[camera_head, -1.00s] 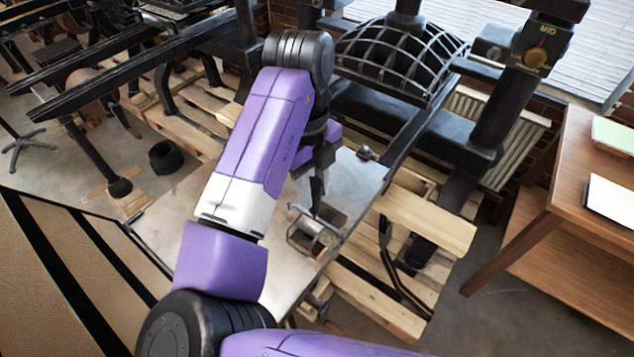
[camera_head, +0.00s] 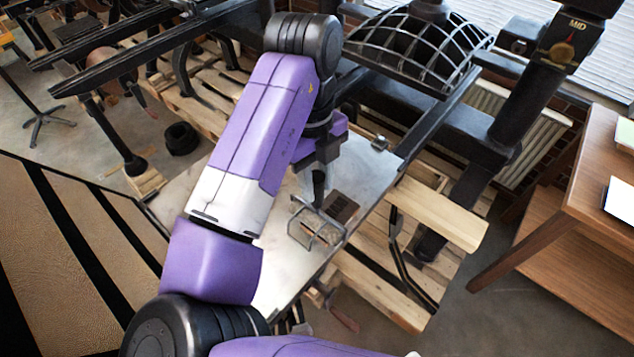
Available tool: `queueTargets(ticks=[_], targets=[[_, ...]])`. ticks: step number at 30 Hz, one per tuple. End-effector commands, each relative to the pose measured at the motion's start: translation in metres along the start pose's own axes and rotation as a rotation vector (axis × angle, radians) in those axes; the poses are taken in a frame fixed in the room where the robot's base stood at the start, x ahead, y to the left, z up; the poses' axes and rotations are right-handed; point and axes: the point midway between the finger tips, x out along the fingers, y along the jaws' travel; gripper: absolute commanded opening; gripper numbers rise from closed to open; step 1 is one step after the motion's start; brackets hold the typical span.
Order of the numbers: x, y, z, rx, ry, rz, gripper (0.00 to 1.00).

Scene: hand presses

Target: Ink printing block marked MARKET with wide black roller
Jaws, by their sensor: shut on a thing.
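My gripper (camera_head: 318,180) is above the pale metal table (camera_head: 367,176), shut on the dark upright handle of a roller. The roller's wire-like metal frame (camera_head: 319,232) hangs low at the tabletop, below and slightly right of the fingers. Its cylinder is small and hard to make out. A dark brown block (camera_head: 342,206) lies just behind and right of the frame. I cannot read any lettering on it, so I cannot tell whether it is the MARKET block. I cannot tell whether the roller touches it. My purple arm hides the table's left middle.
A black press with a ribbed dome (camera_head: 420,48) stands behind the table. Wooden pallets (camera_head: 385,290) lie to the right and below. A brown desk (camera_head: 580,175) with papers stands at the far right. The tabletop's right rear corner is clear except for a small metal piece (camera_head: 379,143).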

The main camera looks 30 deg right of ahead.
Motion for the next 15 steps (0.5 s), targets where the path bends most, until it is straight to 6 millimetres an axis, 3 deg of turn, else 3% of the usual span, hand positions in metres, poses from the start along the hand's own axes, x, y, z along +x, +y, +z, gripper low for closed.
queueTargets(ticks=[15], targets=[[-0.036, 0.001, -0.004, 0.000, -0.001, 0.001, 0.00]])
